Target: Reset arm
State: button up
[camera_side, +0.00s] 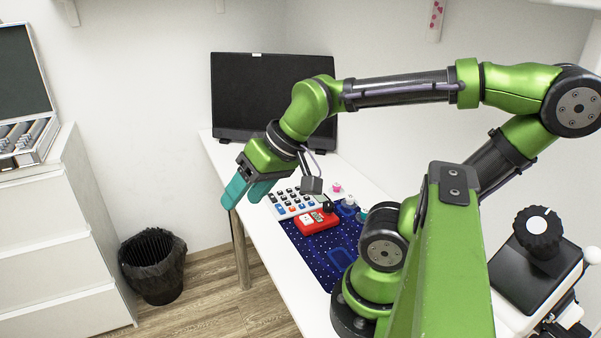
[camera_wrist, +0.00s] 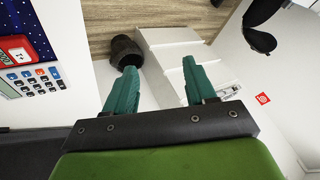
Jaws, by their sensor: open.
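My gripper (camera_side: 242,203) has two teal fingers and hangs over the left edge of the white desk (camera_side: 290,258) in the side view. The fingers point down and to the left. In the wrist view the same gripper (camera_wrist: 159,65) shows its fingers spread apart, with nothing between them. It is apart from the things on the desk.
A calculator (camera_side: 292,202) and a red device (camera_side: 316,222) lie on or by a dark blue mat (camera_side: 312,262). A black monitor (camera_side: 272,95) stands at the desk's back. A black bin (camera_side: 152,268) and white drawers (camera_side: 55,230) stand left, with open floor between bin and desk.

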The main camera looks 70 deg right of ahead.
jog(key=shift+s+a+r+n, duration=0.25)
jog(key=shift+a+r+n, duration=0.05)
jog(key=shift+a+r, duration=0.3)
